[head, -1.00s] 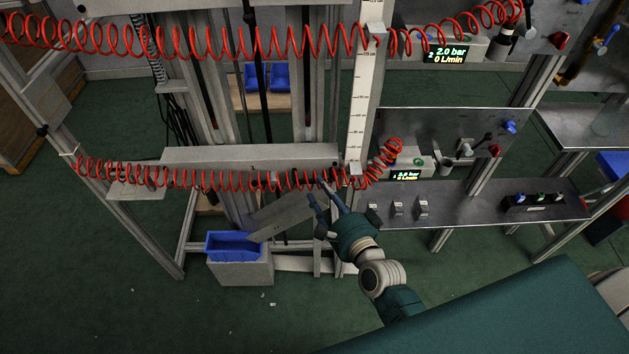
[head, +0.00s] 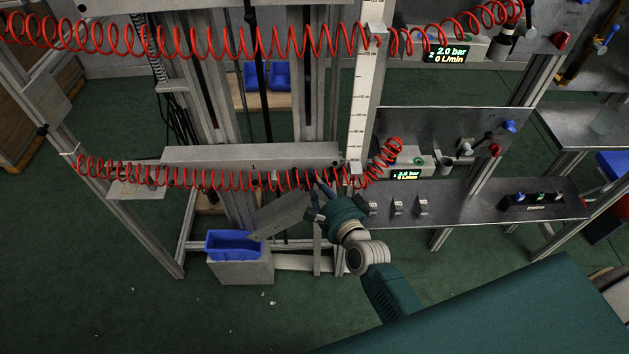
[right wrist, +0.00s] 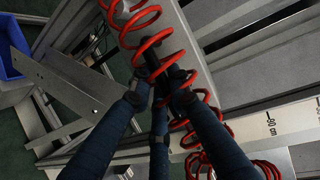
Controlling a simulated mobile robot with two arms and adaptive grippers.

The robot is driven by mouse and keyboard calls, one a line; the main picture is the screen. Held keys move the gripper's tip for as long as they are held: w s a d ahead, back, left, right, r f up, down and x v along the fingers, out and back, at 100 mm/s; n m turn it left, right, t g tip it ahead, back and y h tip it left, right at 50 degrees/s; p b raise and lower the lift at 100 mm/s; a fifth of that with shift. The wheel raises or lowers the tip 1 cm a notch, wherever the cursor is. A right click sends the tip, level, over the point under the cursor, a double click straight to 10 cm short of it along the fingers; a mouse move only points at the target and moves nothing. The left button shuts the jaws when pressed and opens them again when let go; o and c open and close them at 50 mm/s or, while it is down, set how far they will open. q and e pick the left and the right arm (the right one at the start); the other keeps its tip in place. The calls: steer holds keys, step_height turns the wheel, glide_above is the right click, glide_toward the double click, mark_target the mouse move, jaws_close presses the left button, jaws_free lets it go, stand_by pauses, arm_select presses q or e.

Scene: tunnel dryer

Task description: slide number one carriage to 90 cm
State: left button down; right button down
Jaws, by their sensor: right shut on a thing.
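The number one carriage (head: 235,156) is a long grey horizontal beam in the lower part of the frame, with a small dark mark on its face. A white vertical scale (head: 363,100) with cm marks stands at its right end. In the right wrist view a cm label (right wrist: 271,124) shows near the beam's end; its first digit is hard to read. My right gripper (head: 314,191) is at the beam's right part. In the right wrist view its fingers (right wrist: 161,94) are shut around a dark handle (right wrist: 152,64), partly hidden by the red hose. My left gripper is not in view.
A coiled red air hose (head: 215,179) runs along the beam's front and across the gripper. A tilted grey plate (head: 280,217) and a blue bin (head: 233,243) are below. A metal shelf (head: 465,208) with several clips is at right. Another red hose (head: 190,42) hangs above.

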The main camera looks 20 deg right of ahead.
step_height(320, 180, up, 11)
steer(key=p, duration=0.9)
steer(key=shift+w, duration=0.15)
steer(key=shift+f, duration=0.15)
steer(key=c, duration=1.6)
jaws_free()
steer(key=shift+f, duration=0.1)
steer(key=shift+c, duration=0.2)
steer(key=shift+f, duration=0.15)
steer(key=shift+s, duration=0.25)
steer(key=v, duration=1.1)
steer(key=shift+s, duration=0.35)
